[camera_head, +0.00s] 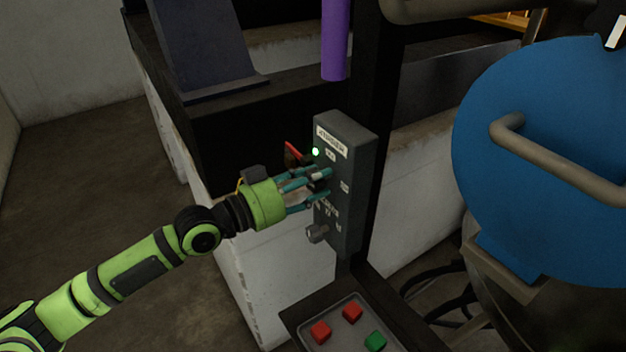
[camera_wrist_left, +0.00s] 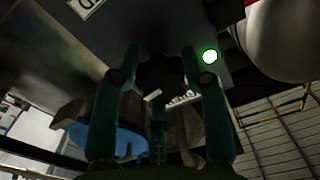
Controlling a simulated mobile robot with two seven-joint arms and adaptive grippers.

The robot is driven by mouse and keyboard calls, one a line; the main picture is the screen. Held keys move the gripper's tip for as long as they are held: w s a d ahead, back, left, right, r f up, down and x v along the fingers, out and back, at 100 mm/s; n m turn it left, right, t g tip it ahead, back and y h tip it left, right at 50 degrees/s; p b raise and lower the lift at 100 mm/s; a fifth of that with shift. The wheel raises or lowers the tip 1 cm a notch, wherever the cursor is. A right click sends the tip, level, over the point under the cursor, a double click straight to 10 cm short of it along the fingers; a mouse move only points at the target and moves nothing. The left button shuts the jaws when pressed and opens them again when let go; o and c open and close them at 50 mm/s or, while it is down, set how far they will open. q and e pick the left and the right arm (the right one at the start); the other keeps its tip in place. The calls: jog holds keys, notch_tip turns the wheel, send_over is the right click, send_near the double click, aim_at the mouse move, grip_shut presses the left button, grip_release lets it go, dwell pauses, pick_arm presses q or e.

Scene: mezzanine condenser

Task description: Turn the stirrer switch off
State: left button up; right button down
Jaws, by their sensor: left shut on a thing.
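The grey stirrer control box (camera_head: 352,140) is mounted on a dark post, with a label at its top and a lit green lamp (camera_head: 315,152) on its face. My left gripper (camera_head: 322,186) is at the front of the box, below the lamp. Its teal fingers are closed around a dark switch knob (camera_wrist_left: 160,72), which shows between the fingertips in the left wrist view. The lit lamp also shows there (camera_wrist_left: 210,56), close beside one finger. The knob's exact setting is mostly hidden by the fingers. My right gripper is not in view.
A second, grey knob (camera_head: 317,233) sits lower on the box. A tray (camera_head: 345,305) with red and green blocks lies below it. A large blue round cover (camera_head: 545,150) with a handle stands at the right. A purple cylinder (camera_head: 335,40) hangs above.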

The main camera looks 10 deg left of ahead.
pick_arm(q)
jog(key=n, duration=0.2)
jog(key=f+n, duration=0.1)
jog(key=shift+s+d+n, duration=0.1)
jog(key=shift+s+n, duration=0.05)
jog(key=shift+n, duration=0.25)
jog(key=n+p, duration=0.1)
jog(key=n, duration=0.3)
jog(key=shift+n, duration=0.3)
jog(key=n+p, duration=0.1)
jog(key=n, duration=0.3)
jog(key=shift+d+r+p, duration=0.1)
jog(key=shift+p, duration=0.25)
jog(key=shift+s+n+p, duration=0.1)
jog(key=shift+n+p, duration=0.35)
jog(key=shift+n, duration=1.25)
jog(key=o, duration=1.1)
jog(key=shift+d+r, duration=0.1)
jog(key=shift+o, duration=0.2)
jog(key=shift+r, duration=0.1)
jog(key=shift+r, duration=0.1)
